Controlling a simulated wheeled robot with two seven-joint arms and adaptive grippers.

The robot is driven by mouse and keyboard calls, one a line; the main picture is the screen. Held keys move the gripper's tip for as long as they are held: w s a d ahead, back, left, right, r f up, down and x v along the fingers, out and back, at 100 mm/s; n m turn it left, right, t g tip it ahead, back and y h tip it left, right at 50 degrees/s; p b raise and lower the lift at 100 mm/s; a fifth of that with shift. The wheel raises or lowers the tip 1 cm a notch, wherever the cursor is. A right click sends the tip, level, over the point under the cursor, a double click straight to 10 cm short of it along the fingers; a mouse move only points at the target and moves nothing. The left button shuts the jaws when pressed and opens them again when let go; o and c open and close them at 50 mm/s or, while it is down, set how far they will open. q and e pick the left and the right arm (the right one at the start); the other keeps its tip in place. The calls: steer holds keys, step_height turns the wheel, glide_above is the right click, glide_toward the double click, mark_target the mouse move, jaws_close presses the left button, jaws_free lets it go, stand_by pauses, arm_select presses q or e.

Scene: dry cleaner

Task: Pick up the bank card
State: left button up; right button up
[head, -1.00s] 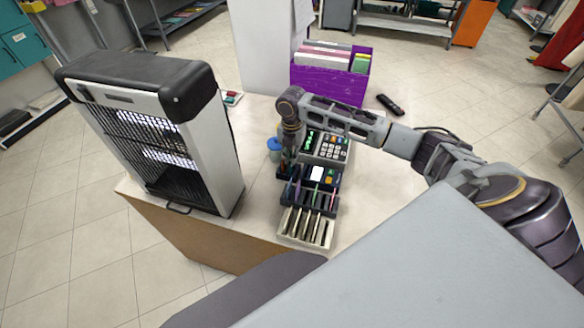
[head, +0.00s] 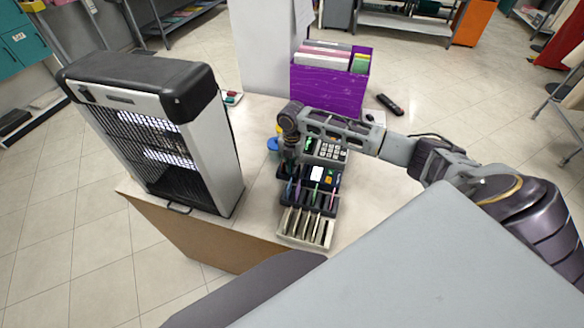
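A stepped rack (head: 328,234) stands on the counter, dark at the back and pale at the front. Several thin card-like pieces stand in its slots, and a white piece (head: 317,173) shows near its back. I cannot tell which piece is the bank card. My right gripper (head: 289,172) points down at the rack's back left corner, in front of the payment terminal (head: 327,150). Its fingertips are small and dark, so I cannot tell whether they are open or touch anything. My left gripper is not in view.
A large black and white cage-fronted appliance (head: 158,128) stands on the left of the counter (head: 225,235). A blue-lidded container (head: 273,145) is beside my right gripper. A purple box (head: 328,88) and a dark remote (head: 390,104) are behind. The counter right of the rack is clear.

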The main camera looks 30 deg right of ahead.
steer(key=shift+c, duration=0.3)
jaws_close()
steer(key=shift+r, duration=0.1)
steer(key=shift+r, duration=4.95)
steer(key=shift+r, duration=0.15)
